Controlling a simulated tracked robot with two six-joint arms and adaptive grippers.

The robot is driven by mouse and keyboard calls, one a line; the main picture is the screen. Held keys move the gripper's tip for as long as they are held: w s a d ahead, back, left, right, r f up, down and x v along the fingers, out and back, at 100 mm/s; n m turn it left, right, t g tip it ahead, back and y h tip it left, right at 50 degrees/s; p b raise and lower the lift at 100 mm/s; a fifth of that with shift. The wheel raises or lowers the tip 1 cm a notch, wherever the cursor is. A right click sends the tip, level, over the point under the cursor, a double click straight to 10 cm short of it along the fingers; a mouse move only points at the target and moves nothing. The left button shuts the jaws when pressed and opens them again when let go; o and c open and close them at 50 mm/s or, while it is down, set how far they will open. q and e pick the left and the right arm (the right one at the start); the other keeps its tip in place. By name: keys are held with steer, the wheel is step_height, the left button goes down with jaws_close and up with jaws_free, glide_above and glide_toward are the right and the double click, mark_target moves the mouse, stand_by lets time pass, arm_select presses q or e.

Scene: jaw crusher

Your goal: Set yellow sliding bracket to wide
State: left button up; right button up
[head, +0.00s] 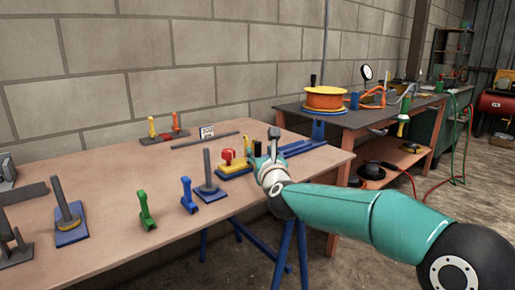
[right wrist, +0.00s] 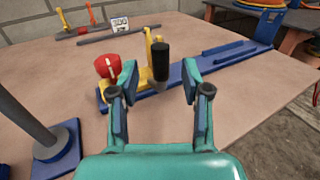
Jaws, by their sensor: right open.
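The yellow sliding bracket (right wrist: 149,47) stands upright on a blue rail (right wrist: 222,64), with a black cylindrical handle (right wrist: 161,62) on its near side. A yellow block (right wrist: 112,90) with a red knob (right wrist: 107,66) sits at the rail's left end; the red knob also shows in the head view (head: 228,155). My right gripper (right wrist: 159,78) is open, its teal fingers to the left and right of the handle in the right wrist view; no contact shows. In the head view my right gripper (head: 264,161) largely hides the bracket. My left gripper is out of view.
On the brown table (head: 110,180), a grey post on a blue base (head: 207,190) stands left of the rail, near blue (head: 188,195) and green (head: 145,210) handles. A grey bar (head: 205,140) lies behind. A second bench (head: 350,118) stands farther right.

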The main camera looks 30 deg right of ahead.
mark_target(258, 149)
steer(key=shift+x, duration=2.2)
jaws_close()
